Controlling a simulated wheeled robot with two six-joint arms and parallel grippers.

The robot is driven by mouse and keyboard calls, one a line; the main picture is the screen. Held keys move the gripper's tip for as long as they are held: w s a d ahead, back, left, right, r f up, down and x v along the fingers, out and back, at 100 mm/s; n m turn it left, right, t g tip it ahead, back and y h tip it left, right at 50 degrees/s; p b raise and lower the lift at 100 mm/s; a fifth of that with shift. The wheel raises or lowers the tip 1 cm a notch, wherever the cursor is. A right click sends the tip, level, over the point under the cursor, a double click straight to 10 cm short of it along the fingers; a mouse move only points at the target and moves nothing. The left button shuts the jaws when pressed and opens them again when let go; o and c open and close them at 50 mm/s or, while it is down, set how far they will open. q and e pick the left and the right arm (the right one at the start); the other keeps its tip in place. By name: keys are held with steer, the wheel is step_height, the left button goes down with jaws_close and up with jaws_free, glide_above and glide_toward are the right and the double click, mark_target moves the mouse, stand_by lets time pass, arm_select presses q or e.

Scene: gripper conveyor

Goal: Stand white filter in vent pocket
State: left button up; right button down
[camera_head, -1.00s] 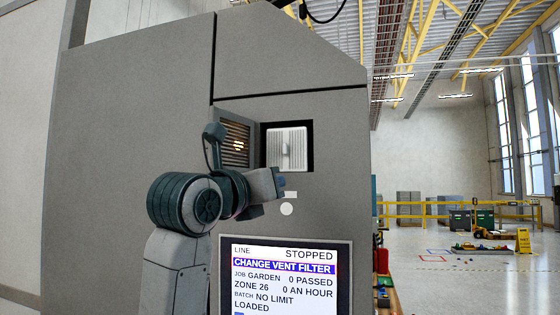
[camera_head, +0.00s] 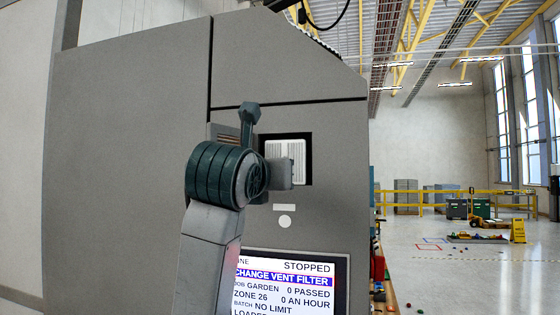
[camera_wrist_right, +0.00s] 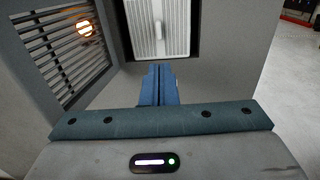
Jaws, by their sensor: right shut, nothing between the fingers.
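The white filter (camera_head: 298,150), a ribbed panel with an upright handle, stands in the dark square vent pocket (camera_head: 308,178) in the grey machine's face. My arm covers its lower left part in the head view. The right wrist view shows the filter (camera_wrist_right: 174,40) upright, its lower edge near the dark pocket rim. My right gripper (camera_head: 291,173) is just in front of the pocket's lower part. In the wrist view its blue fingers (camera_wrist_right: 158,72) are together, empty, below the filter, and seem apart from it. My left gripper is not in view.
A louvred vent door (camera_wrist_right: 65,50) stands open left of the pocket; a round orange glow shows through its slats. Below the pocket is a lit screen (camera_head: 290,285) reading "CHANGE VENT FILTER". Open floor (camera_head: 460,275) lies to the right.

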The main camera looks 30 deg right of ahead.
mark_target(295, 149)
steer(key=p+x, duration=0.3)
steer(key=x, duration=0.4)
steer(key=shift+w+d+p, duration=0.2)
steer(key=shift+d+p, duration=0.05)
steer(key=shift+p, duration=0.15)
steer(key=shift+f, duration=0.1)
steer(key=shift+b+x, duration=0.5)
steer(key=shift+x, duration=0.55)
